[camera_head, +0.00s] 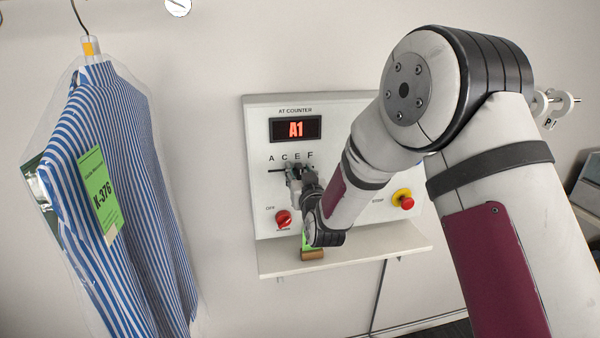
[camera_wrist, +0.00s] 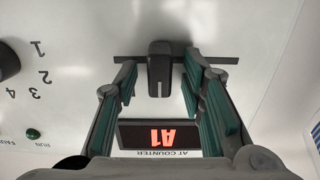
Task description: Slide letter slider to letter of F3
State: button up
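The white control panel (camera_head: 258,215) has a letter scale (camera_head: 290,156) reading A, C, E, F above a dark horizontal slot (camera_head: 276,170). Its display (camera_head: 296,129) reads A1. In the wrist view, which is upside down, the dark slider knob (camera_wrist: 160,68) sits on the slot (camera_wrist: 225,59), left of the slot's middle there. My gripper (camera_wrist: 160,76) is open, with one green-padded finger on each side of the knob and gaps on both sides. In the head view my gripper (camera_head: 297,174) covers the knob, below the letters C to E.
A red knob (camera_head: 283,219) is at the panel's lower left, and a red stop button (camera_head: 402,198) is at its right. A shelf (camera_head: 350,258) below holds a small green and brown item (camera_head: 312,254). A bagged striped shirt (camera_head: 125,190) hangs left.

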jog(key=shift+w, duration=0.1)
grip_shut()
jog(key=shift+w+d, duration=0.3)
jog(key=shift+d, duration=0.7)
jog(key=shift+w+d, duration=0.25)
jog(key=shift+d, duration=0.7)
grip_release()
jog(key=shift+d, duration=0.1)
send_near(313, 165)
jog(key=v, duration=0.5)
jog(key=shift+s+r, duration=0.1)
jog(key=shift+s, duration=0.15)
